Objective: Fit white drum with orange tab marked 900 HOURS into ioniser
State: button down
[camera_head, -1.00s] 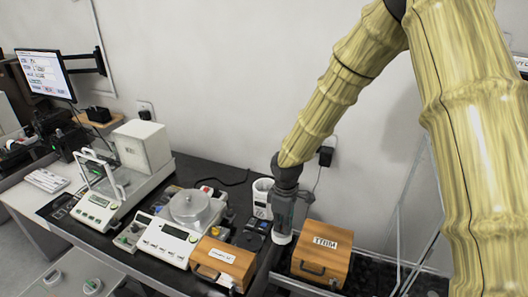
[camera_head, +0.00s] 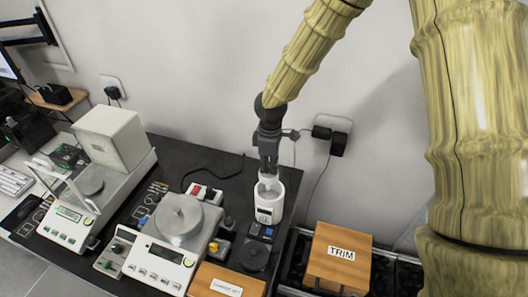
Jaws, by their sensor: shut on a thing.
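The ioniser appears to be the white cylindrical unit (camera_head: 269,207) with an open top and a dark panel on its front, standing upright near the back edge of the dark table. My gripper (camera_head: 268,174) points down at its opening. It is shut on a small white drum (camera_head: 267,181), which shows between the fingertips at the mouth of the unit. The drum's lower part is hidden by the unit's front rim. I cannot see the orange tab or any 900 HOURS marking, nor tell how deep the drum sits.
A balance with a round metal pan (camera_head: 180,215) stands to the left. A wooden box (camera_head: 228,281) is at the front, and a box marked TRIM (camera_head: 339,258) is to the right. A red-and-white switch block (camera_head: 206,194) and wall plugs (camera_head: 333,135) are nearby.

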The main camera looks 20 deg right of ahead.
aim_at(271, 178)
jog(key=shift+s+f+b, duration=0.2)
jog(key=shift+s+b, duration=0.3)
jog(key=shift+s, duration=0.2)
jog(key=shift+s+f+b, duration=0.2)
jog(key=shift+s+b, duration=0.3)
jog(key=shift+s, duration=0.2)
jog(key=f, duration=0.1)
jog(key=w+f+b, duration=0.1)
jog(key=w+f, duration=0.1)
jog(key=shift+w+a+f+b, duration=0.1)
jog(key=shift+w+f+b, duration=0.15)
jog(key=shift+f+b, duration=0.1)
jog(key=shift+s+r, duration=0.3)
jog(key=shift+s, duration=0.45)
jog(key=shift+w+f, duration=0.35)
jog(key=shift+w, duration=0.15)
jog(key=shift+s+r, duration=0.25)
jog(key=shift+s, duration=0.1)
jog(key=shift+f, duration=0.1)
jog(key=shift+s, duration=0.1)
